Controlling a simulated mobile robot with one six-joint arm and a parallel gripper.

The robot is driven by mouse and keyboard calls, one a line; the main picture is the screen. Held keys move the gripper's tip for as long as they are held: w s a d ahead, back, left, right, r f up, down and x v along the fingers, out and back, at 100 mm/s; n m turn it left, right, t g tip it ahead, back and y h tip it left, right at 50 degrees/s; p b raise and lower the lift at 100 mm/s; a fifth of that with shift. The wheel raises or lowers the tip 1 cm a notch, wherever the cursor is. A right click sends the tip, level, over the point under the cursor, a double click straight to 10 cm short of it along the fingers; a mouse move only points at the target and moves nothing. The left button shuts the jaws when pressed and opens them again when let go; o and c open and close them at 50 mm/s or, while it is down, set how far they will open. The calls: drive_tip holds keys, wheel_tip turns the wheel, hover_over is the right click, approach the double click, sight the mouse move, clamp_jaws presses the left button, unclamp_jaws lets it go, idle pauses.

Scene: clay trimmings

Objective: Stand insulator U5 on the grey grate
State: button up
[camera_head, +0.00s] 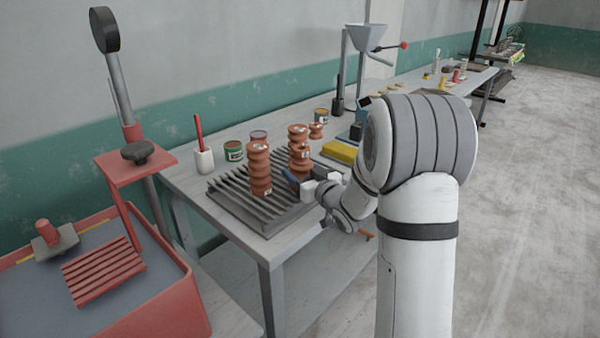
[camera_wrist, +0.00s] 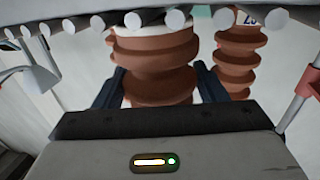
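The grey grate (camera_head: 225,207) lies on the near end of the workbench. A ribbed terracotta insulator (camera_head: 259,168) stands upright on it, with small labels at top and bottom. Further right, a similar insulator shape (camera_head: 299,153) rises by my gripper (camera_head: 298,187); one or two pieces may overlap there. In the wrist view, my gripper (camera_wrist: 159,88) has a dark finger close against each side of an insulator (camera_wrist: 153,50), with no clear gap. Its end by the grate bars (camera_wrist: 175,18) is partly hidden. Another insulator (camera_wrist: 238,62) is to the right. I cannot read which is U5.
A short terracotta piece (camera_head: 316,131), a yellow block (camera_head: 340,152) and tins (camera_head: 234,151) stand behind or beside the grate. A white cup with a red handle (camera_head: 204,160) is at the left. A red-rimmed tub (camera_head: 180,292) stands front left.

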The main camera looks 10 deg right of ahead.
drive_tip(key=o, duration=0.4)
drive_tip(key=shift+s+r+p, duration=0.1)
drive_tip(key=shift+r+p, duration=0.05)
drive_tip(key=shift+p, duration=0.3)
